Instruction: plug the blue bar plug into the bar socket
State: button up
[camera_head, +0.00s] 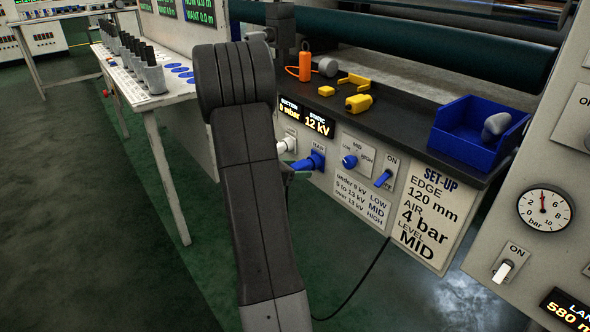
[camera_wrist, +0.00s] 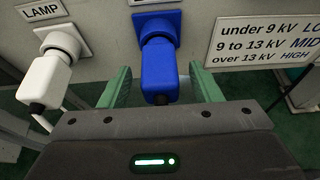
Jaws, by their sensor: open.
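The blue bar plug (camera_wrist: 160,76) sits at the blue bar socket (camera_wrist: 157,25) on the grey panel, lined up with it and with no gap that I can see between them. In the head view the blue plug (camera_head: 304,163) also meets the blue socket (camera_head: 318,156). My gripper (camera_wrist: 160,70) is open, with one green finger on each side of the plug. Some space shows between the plug and the fingers. In the head view my arm hides most of the gripper (camera_head: 290,174).
A white plug (camera_wrist: 56,75) sits in the lamp socket just left of the blue one. A blue knob (camera_head: 349,161) and a blue switch (camera_head: 382,178) are to the right. A dark shelf above holds yellow pieces (camera_head: 358,102) and a blue bin (camera_head: 470,146).

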jog(key=p+v, duration=0.4)
jog(key=v, duration=0.9)
jog(key=shift+s+a, duration=0.25)
jog(key=shift+a, duration=0.05)
